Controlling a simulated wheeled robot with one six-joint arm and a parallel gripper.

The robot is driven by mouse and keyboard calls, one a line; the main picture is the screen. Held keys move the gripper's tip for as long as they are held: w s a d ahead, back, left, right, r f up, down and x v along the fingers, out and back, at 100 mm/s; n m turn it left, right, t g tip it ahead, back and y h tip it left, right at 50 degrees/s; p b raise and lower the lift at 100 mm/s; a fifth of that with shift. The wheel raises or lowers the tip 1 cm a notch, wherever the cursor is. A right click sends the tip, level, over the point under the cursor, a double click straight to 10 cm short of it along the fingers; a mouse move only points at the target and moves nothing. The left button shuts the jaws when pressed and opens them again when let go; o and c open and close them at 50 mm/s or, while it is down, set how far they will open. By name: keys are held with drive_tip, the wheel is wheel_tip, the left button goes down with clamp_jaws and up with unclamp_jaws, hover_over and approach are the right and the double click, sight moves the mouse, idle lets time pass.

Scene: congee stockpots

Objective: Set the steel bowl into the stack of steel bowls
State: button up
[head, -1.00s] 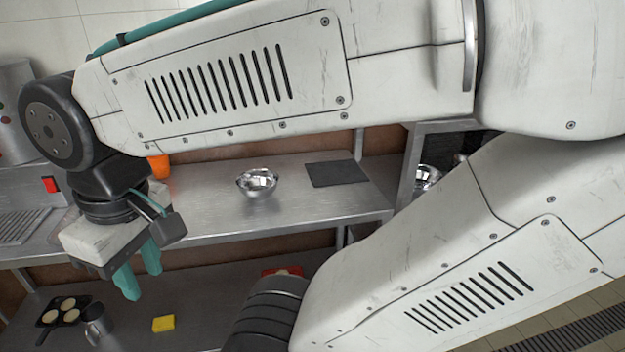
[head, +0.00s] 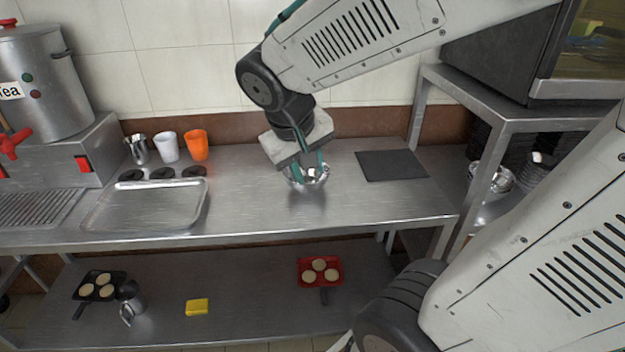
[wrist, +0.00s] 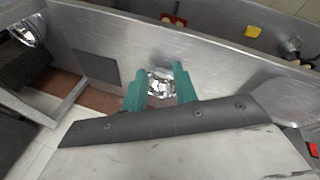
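The shiny steel bowl (head: 309,186) sits upright on the steel counter, left of the dark mat. My gripper (head: 308,168) points down at it, with its teal fingers apart at the bowl's rim. In the wrist view the bowl (wrist: 161,88) shows between the two spread fingers of my gripper (wrist: 160,69). Whether a finger touches the bowl or reaches inside its rim I cannot tell. Steel bowls (head: 538,172) stand on the rack shelf at the right, partly in shadow. Another steel bowl or pile (head: 500,179) is beside them, partly behind a rack post.
A dark mat (head: 392,165) lies flat right of the bowl. A steel tray (head: 143,205), a white cup (head: 167,147) and an orange cup (head: 197,145) stand left. The rack post (head: 487,178) and upper shelf (head: 530,112) frame the bowls. The counter's front is clear.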

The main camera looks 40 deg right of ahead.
drive_tip(key=w+d+f+h, duration=0.1)
drive_tip(key=w+d+f, duration=0.25)
drive_tip(key=w, duration=0.45)
drive_tip(key=t+h, duration=0.1)
drive_tip(key=t, duration=0.1)
approach(286, 176)
drive_tip(key=f, duration=0.2)
drive_tip(key=x, duration=0.7)
drive_tip(key=shift+d, duration=0.5)
drive_tip(key=shift+w+d+f, duration=0.15)
drive_tip(key=shift+d+f, duration=0.1)
drive_tip(key=shift+f, duration=0.25)
clamp_jaws()
